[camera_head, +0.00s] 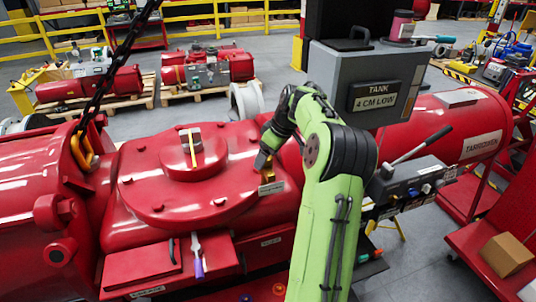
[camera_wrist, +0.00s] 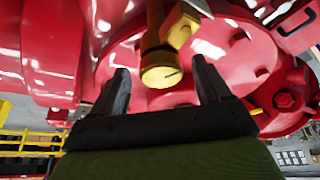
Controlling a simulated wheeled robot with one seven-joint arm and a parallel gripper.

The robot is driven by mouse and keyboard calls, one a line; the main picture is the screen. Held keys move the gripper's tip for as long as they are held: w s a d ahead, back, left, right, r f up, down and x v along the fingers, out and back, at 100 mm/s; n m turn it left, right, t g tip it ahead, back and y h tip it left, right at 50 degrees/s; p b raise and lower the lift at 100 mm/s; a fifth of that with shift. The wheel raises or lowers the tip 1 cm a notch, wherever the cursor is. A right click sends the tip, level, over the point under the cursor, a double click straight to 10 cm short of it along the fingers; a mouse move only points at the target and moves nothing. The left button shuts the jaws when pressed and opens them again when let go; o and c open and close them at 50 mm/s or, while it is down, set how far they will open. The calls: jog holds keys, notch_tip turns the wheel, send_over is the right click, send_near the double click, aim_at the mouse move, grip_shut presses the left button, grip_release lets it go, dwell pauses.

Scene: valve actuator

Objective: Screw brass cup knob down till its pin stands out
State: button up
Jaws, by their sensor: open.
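The brass cup knob (camera_wrist: 161,76) is a gold cylinder with its round end face towards the wrist camera. A small dark mark shows on that face; I cannot tell whether it is a pin. My gripper (camera_wrist: 158,70) is open, with one dark finger on each side of the knob in the picture. No contact between fingers and knob shows. In the head view my green arm reaches down to the right edge of the big red round cover (camera_head: 150,205). A tan part (camera_head: 262,161) shows at the arm's end there, too small to tell apart.
A small brass plate (camera_head: 271,188) stands just below the arm's end. A chain (camera_head: 110,65) hangs at the left. A purple-handled tool (camera_head: 198,262) lies on the red front ledge.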

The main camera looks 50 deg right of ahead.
jog(key=c, duration=1)
jog(key=shift+c, duration=0.2)
jog(key=shift+a+m, duration=0.1)
jog(key=shift+m, duration=0.2)
jog(key=m+h+b, duration=0.1)
jog(key=m+b, duration=0.1)
jog(key=m, duration=0.1)
jog(key=shift+w+a+m+h, duration=0.1)
jog(key=shift+a+m+h, duration=0.05)
jog(key=shift+m+h, duration=0.25)
jog(key=m, duration=0.2)
jog(key=m+h+b, duration=0.1)
jog(key=m, duration=0.1)
jog(key=shift+a+g+h, duration=0.15)
jog(key=shift+g+h, duration=0.15)
jog(key=shift+g, duration=0.1)
jog(key=m, duration=0.2)
jog(key=m+g+h+p, duration=0.1)
jog(key=m, duration=0.2)
jog(key=shift+w+a+r, duration=0.15)
jog(key=m+g+p, duration=0.1)
jog(key=m, duration=0.1)
jog(key=m+g+p, duration=0.1)
jog(key=m, duration=0.1)
jog(key=shift+w+m+h+p, duration=0.15)
jog(key=shift+m+h+p, duration=0.15)
jog(key=shift+m+h, duration=0.1)
jog(key=shift+m, duration=0.3)
